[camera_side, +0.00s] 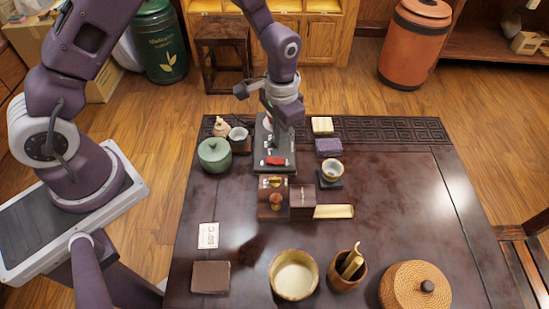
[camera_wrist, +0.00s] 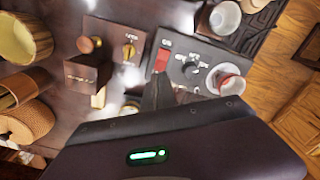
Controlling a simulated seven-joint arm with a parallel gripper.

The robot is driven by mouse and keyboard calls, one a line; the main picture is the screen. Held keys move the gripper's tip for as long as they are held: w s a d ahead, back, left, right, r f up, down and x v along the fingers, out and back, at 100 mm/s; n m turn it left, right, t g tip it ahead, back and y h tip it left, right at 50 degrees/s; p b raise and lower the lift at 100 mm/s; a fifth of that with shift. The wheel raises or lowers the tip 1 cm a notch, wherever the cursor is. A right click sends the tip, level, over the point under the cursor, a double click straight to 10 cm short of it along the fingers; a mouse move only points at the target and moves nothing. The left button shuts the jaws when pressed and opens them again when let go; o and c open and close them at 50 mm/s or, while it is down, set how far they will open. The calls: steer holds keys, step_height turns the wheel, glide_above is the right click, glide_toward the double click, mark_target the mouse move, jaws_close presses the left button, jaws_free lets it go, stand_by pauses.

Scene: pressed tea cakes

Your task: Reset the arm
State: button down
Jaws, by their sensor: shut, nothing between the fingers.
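My gripper (camera_side: 283,122) hangs over the back part of the dark table (camera_side: 400,200), above a long dark device (camera_side: 262,150) with a red switch (camera_side: 276,160). In the wrist view the narrow dark fingers of my gripper (camera_wrist: 158,88) are together with nothing held, and the red switch (camera_wrist: 162,59) and a round dial (camera_wrist: 190,70) lie just beyond them. Whether the fingertips touch the device cannot be told. The gripper body covers the bottom of the wrist view.
A panel with a wooden knob (camera_side: 276,200) and a dark box (camera_side: 302,198) are in front. A bowl (camera_side: 293,290) and woven lid (camera_side: 415,298) stand nearer. The table's right side is clear.

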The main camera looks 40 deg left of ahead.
steer(key=shift+r, duration=0.65)
steer(key=s+a+r+n+t, duration=0.15)
steer(key=s+r, duration=0.25)
steer(key=r, duration=0.4)
steer(key=s+a+r+t, duration=0.1)
steer(key=s+a+r, duration=0.1)
steer(key=s+r, duration=0.45)
steer(key=s+a+r+n+t, duration=0.1)
steer(key=s+a+r+t, duration=0.15)
steer(key=r, duration=0.65)
steer(key=s+r, duration=0.2)
steer(key=s, duration=0.7)
steer(key=shift+s+t, duration=0.25)
steer(key=shift+t, duration=0.05)
